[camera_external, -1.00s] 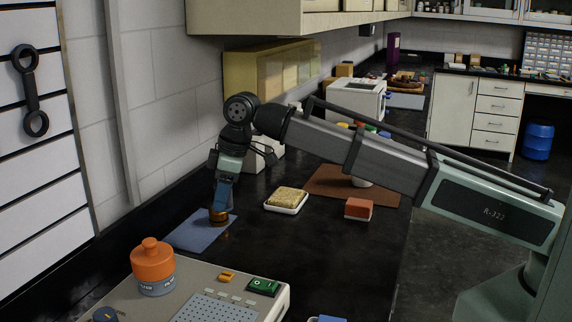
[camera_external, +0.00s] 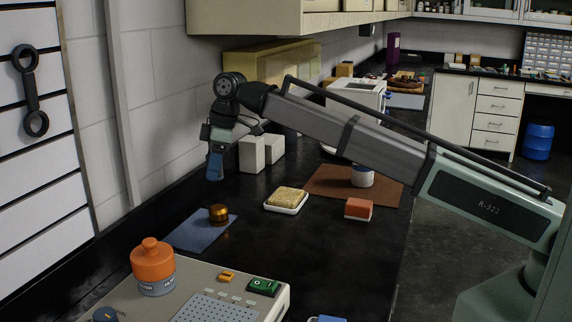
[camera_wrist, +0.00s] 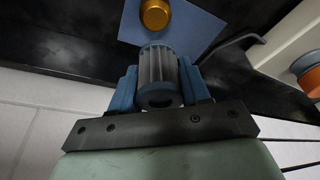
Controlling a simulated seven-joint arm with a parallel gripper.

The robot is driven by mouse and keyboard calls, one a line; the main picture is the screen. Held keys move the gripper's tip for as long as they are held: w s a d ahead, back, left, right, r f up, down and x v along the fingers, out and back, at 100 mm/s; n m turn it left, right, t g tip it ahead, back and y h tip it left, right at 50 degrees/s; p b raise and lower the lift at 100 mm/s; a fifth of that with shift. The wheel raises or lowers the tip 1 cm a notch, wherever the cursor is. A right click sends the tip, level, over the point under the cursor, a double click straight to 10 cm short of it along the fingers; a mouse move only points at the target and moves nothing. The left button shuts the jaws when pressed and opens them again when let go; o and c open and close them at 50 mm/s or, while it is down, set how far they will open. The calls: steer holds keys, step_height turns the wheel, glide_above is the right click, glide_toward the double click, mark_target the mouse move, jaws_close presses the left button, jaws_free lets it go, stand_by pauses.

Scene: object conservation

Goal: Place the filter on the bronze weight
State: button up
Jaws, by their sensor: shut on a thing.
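My gripper shows in the outside view (camera_external: 215,178) and in the wrist view (camera_wrist: 160,98). Its blue fingers are shut on the filter (camera_wrist: 157,68), a grey ridged cylinder with a dark round opening. In the outside view the fingers largely hide the filter. The bronze weight (camera_external: 219,214) is a short, shiny gold-brown piece. It stands on the blue mat (camera_external: 190,234) and also shows in the wrist view (camera_wrist: 155,15). My gripper is up in the air above and beyond the weight, apart from it.
A jar with an orange top (camera_external: 152,262) stands on a grey device (camera_external: 250,305) in front. A white dish with a tan slab (camera_external: 287,198) and a red block (camera_external: 358,208) lie right of the mat. White boxes (camera_external: 253,154) stand behind my gripper, near the wall.

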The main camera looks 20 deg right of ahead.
mark_target(212, 207)
steer(key=shift+f, duration=4.05)
steer(key=shift+f, duration=0.1)
steer(key=o, duration=1.1)
steer(key=shift+c, duration=0.2)
steer(key=v, duration=1.2)
